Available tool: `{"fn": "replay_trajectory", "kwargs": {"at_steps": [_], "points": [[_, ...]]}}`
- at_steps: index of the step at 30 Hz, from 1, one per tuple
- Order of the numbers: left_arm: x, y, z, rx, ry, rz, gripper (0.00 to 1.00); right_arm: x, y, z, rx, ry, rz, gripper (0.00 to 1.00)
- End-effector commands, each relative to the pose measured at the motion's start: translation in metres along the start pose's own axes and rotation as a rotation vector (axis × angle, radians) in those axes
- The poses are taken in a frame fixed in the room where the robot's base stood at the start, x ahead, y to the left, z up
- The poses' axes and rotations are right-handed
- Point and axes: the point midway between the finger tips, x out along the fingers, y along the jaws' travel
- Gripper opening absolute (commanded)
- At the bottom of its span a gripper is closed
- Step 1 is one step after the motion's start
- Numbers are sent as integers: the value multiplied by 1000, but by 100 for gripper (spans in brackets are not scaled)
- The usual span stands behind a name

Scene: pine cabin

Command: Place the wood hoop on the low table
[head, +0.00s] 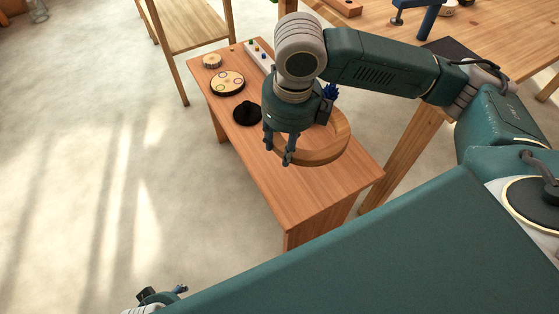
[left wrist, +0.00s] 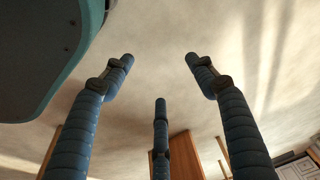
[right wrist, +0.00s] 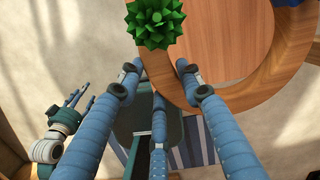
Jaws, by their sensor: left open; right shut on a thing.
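The wood hoop (head: 333,152) is a thick pale ring over the front half of the low table (head: 305,198). My right gripper (head: 280,152) is shut on the hoop's near-left rim, fingers pointing down. In the right wrist view the hoop (right wrist: 285,72) curves away to the upper right of the fingers (right wrist: 158,80), with brown wood showing inside it. I cannot tell whether the hoop touches the tabletop. My left gripper (head: 164,294) is at the bottom left of the head view. In the left wrist view its fingers (left wrist: 160,80) are spread and empty over the floor.
A black hat-shaped thing (head: 247,113), a round board with discs (head: 227,83), a small wooden round (head: 212,61) and a pegged white strip (head: 260,53) occupy the table's far part. The table's near end is clear.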

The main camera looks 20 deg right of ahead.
Motion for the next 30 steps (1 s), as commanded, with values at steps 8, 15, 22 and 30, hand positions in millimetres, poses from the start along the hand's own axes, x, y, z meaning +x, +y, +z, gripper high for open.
{"fn": "replay_trajectory", "kwargs": {"at_steps": [8, 15, 22, 30], "points": [[-67, -4, -24, -6, 43, -7, 57, 76, 1, -10, 2, 3, -1, 3], [-116, -6, -27, -9, 63, -11, 57, 114, 1, -14, 1, 0, -1, 3], [-133, -6, -27, -10, 72, -12, 57, 127, 2, -15, 1, -1, -1, 3], [-132, -6, -24, -11, 74, -13, 57, 155, 2, -18, 2, -2, -1, 3]]}}
